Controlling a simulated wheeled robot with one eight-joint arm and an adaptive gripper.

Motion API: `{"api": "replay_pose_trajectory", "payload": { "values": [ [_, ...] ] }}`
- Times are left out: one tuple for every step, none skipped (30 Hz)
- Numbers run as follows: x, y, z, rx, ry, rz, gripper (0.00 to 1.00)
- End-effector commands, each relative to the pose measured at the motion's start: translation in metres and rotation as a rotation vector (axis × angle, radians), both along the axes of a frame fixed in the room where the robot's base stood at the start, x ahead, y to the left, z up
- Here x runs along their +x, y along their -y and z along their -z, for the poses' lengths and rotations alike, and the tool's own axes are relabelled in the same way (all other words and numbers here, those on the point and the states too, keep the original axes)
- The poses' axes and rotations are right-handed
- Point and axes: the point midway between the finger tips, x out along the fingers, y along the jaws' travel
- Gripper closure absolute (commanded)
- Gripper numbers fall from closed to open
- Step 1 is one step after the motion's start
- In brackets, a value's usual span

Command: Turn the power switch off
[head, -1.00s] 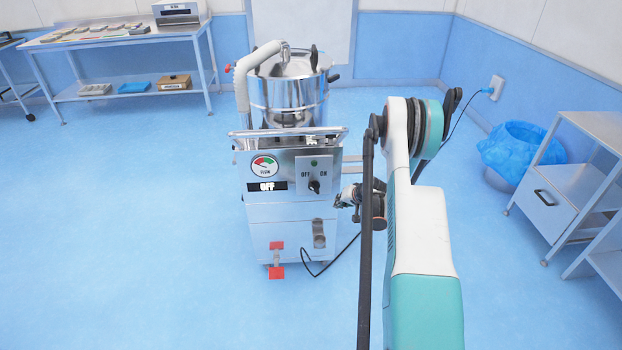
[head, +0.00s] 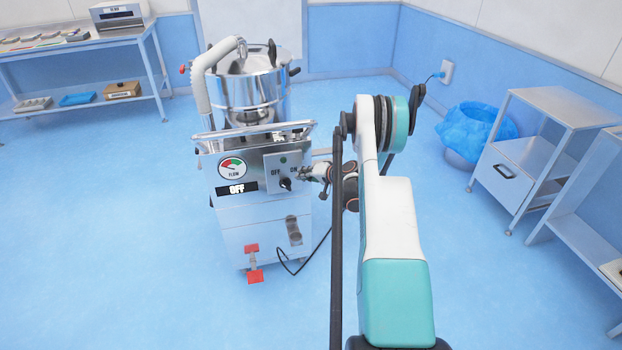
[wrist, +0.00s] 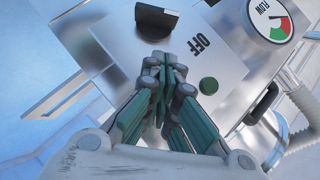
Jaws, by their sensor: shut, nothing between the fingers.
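The power switch is a black knob (head: 286,184) on a silver plate (head: 272,174) marked OFF at left and ON at right, on the front of the steel machine. In the wrist view the knob (wrist: 157,20) is at the top, and the OFF label (wrist: 200,42) and green lamp (wrist: 209,86) are to its right. My gripper (head: 303,173) is by the plate's right side near ON. In the wrist view its shut, empty fingertips (wrist: 165,60) appear just below the knob; I cannot tell whether they touch. The exact knob angle is unclear.
A steel handrail (head: 255,131) juts out above the panel. A black cable (head: 305,262) hangs at the lower right. A steel cart (head: 540,150) stands at right; the floor at left is clear.

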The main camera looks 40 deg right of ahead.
Motion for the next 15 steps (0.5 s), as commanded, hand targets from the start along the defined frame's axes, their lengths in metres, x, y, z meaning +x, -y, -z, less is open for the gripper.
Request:
{"api": "replay_pose_trajectory", "payload": {
  "values": [
    [0.01, -0.002, 0.007, -0.001, 0.0, -0.003, 1.0],
    [0.014, -0.003, 0.01, 0.0, -0.001, -0.004, 1.0],
    [0.016, -0.008, 0.014, 0.0, -0.001, -0.004, 1.0],
    [0.018, -0.011, 0.017, -0.001, 0.0, -0.003, 1.0],
    [0.019, -0.014, 0.019, 0.0, 0.0, -0.002, 1.0],
    [0.022, -0.017, 0.022, 0.0, 0.0, -0.002, 1.0],
    [0.023, -0.02, 0.024, 0.0, 0.0, -0.002, 1.0],
    [0.024, -0.022, 0.026, 0.001, 0.0, -0.002, 1.0],
    [0.025, -0.024, 0.027, 0.001, 0.0, -0.001, 1.0],
    [0.026, -0.025, 0.028, 0.001, 0.0, -0.001, 1.0],
    [0.027, -0.026, 0.029, 0.0, -0.001, -0.001, 1.0],
    [0.027, -0.027, 0.03, 0.0, -0.001, -0.001, 1.0],
    [0.028, -0.028, 0.03, 0.0, -0.001, -0.001, 1.0],
    [0.028, -0.028, 0.031, 0.0, -0.001, -0.001, 1.0],
    [0.028, -0.028, 0.031, 0.0, 0.0, 0.0, 1.0]
  ]
}}
